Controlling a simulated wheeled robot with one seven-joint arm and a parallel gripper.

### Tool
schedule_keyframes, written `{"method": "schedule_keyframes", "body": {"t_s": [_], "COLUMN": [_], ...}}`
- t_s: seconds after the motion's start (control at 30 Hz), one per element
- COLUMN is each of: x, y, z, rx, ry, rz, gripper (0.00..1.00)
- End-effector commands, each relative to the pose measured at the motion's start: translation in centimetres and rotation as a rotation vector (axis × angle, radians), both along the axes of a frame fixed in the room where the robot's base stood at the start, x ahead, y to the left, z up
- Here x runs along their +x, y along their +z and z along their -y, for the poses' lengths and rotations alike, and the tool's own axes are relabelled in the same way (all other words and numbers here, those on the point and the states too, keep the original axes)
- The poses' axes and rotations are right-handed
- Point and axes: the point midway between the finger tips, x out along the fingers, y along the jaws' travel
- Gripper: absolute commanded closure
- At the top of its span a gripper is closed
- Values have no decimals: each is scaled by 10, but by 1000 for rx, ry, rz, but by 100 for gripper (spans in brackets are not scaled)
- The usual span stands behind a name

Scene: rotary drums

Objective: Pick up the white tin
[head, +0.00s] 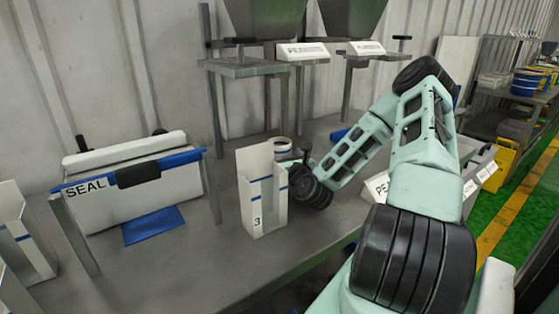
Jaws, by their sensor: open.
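The jaws are small and dark here. They are open, and nothing shows between them. I cannot tell whether they touch the tin.
The tall white box (264,202) marked 3 stands just left of my gripper. A white SEAL machine (125,170) is at left. Green hoppers (262,15) on metal stands rise behind. Bare bench (185,255) lies in front at left.

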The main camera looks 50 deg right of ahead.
Motion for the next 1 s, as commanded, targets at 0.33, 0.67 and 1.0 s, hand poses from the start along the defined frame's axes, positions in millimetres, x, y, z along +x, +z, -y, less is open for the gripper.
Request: {"method": "schedule_keyframes", "body": {"t_s": [0.33,0.67,1.0], "x": [30,52,52], "y": [3,1,1], "z": [16,29,29], "rx": [-2,0,0], "ry": [1,-1,-1], "rz": [2,0,0], "gripper": [13,13,66]}}
